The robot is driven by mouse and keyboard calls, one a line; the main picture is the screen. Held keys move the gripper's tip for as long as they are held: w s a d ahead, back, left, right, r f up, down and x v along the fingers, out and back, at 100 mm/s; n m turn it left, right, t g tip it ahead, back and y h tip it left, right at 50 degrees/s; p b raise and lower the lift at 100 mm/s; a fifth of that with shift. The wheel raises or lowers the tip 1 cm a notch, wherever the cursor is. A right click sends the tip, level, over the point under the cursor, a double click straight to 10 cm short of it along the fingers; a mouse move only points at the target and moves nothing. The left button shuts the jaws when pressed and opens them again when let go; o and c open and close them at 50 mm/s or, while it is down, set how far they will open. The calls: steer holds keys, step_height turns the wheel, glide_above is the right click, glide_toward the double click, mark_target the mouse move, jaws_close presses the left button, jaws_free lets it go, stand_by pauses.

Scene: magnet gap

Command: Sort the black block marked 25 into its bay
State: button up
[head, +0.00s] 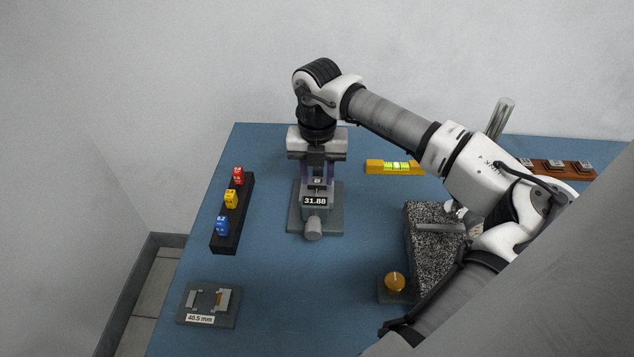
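My gripper (317,175) points down over a grey device with a display reading 31.88 (315,201), in the middle of the table. A small dark piece with a pale mark (317,182) shows at the fingertips. I cannot tell whether it is the black block marked 25, nor whether the gripper holds it. The gap between the fingers is too small to judge. No bay marked 25 can be made out.
A black rack (228,240) with red, yellow and blue pieces stands left. A 40.5 mm fixture (208,305) is front left. A yellow level (380,167), speckled slab (428,240), orange knob (395,282) and brown strip (577,174) are right. The front middle is clear.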

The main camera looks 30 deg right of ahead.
steer(key=shift+r+p, duration=1.1)
steer(key=shift+r, duration=1.45)
steer(key=shift+c, duration=0.2)
steer(key=shift+f+b, duration=0.45)
